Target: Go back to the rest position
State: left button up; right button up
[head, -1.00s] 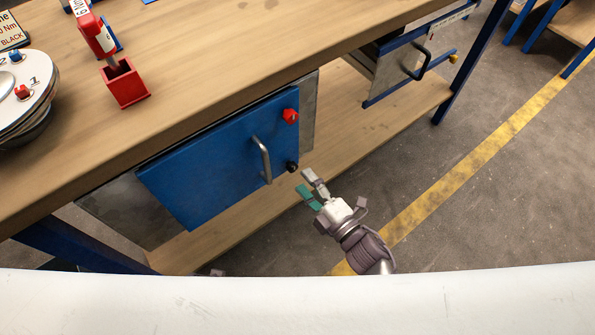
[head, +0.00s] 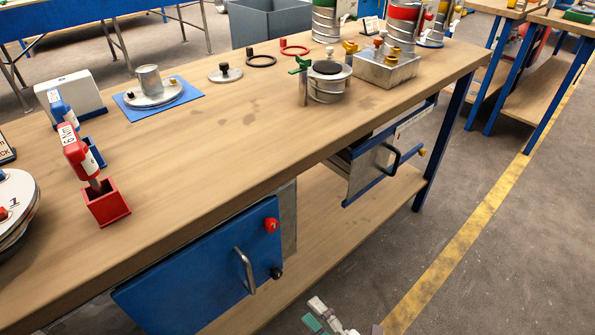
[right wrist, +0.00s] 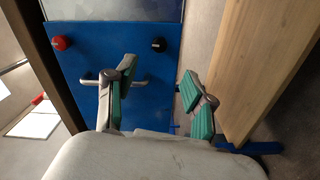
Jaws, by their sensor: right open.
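My right gripper (head: 316,312) shows at the bottom edge of the head view, its fingers apart and empty beside the blue cabinet door. In the right wrist view my right gripper (right wrist: 155,82) is open, its two green-padded fingers spread in front of the blue door (right wrist: 75,100). The door's metal handle (right wrist: 143,80) is partly hidden behind the left finger. In the head view the blue door (head: 190,275) carries the handle (head: 244,270), a red knob (head: 271,225) and a black knob (head: 276,272). My left gripper is not in view.
The wooden workbench (head: 230,150) bears a red holder (head: 107,204), a blue mat (head: 130,110) and several metal duct parts at its far end. A lower shelf (head: 380,200) runs under it. Open floor with a yellow line (head: 470,230) lies to the right.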

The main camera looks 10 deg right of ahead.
jog(key=s+d+f+m+g+h, duration=0.1)
jog(key=d+f+m+g+h, duration=0.2)
jog(key=d+f+m+h, duration=0.45)
jog(key=s+d+f+m+g+h, duration=0.2)
jog(key=d+f+m+g, duration=0.15)
jog(key=f+m, duration=0.55)
jog(key=s+d+f+m+g, duration=0.35)
jog(key=s+f+g, duration=0.25)
jog(key=s+f, duration=0.4)
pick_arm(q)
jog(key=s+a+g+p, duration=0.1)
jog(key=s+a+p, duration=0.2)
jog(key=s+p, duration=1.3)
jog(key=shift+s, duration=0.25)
pick_arm(e)
jog(key=s+d+r+g+h, duration=0.1)
jog(key=s+d, duration=0.1)
jog(key=s, duration=1.4)
jog(key=shift+s+r, duration=0.15)
jog(key=shift+s, duration=0.15)
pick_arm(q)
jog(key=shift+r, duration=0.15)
